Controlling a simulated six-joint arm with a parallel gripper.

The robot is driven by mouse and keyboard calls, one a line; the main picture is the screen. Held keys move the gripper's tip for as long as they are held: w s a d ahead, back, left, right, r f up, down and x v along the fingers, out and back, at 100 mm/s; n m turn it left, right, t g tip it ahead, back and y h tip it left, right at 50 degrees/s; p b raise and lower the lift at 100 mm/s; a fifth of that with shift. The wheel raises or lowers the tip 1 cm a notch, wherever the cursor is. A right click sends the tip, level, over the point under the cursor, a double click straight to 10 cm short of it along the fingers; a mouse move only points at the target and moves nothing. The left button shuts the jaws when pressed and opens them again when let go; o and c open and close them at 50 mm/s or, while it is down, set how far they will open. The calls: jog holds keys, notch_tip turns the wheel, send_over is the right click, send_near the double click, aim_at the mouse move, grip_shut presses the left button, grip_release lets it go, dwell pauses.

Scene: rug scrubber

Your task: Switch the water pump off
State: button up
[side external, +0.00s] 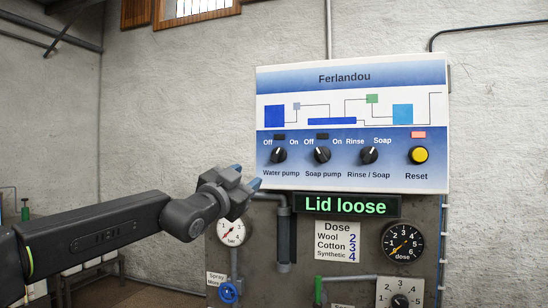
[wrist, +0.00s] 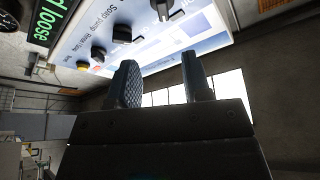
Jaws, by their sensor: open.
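The water pump knob (side external: 278,155) is a black rotary knob at the left of the panel's knob row, with Off at its upper left and On at its upper right. Its pointer seems to lean to the upper right, toward On; the small lamp (side external: 279,137) above it is dark. In the wrist view the water pump knob (wrist: 163,9) shows at the top edge, partly cut off. My gripper (side external: 248,178) is open and empty, left of and below the knob, apart from it. Both fingers also show in the wrist view (wrist: 158,66).
The soap pump knob (side external: 322,155), rinse/soap knob (side external: 369,155) and yellow reset button (side external: 418,155) sit to the right. A display (side external: 345,206) reads "Lid loose". A vertical pipe (side external: 284,235), pressure gauge (side external: 233,232) and blue valve (side external: 229,292) lie below the panel.

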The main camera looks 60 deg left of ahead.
aim_at(276, 155)
jog(key=x, duration=1.3)
jog(key=shift+w+a+r, duration=0.2)
jog(key=shift+a+r, duration=0.05)
jog(key=shift+r, duration=0.15)
jog(key=shift+c, duration=0.3)
grip_shut()
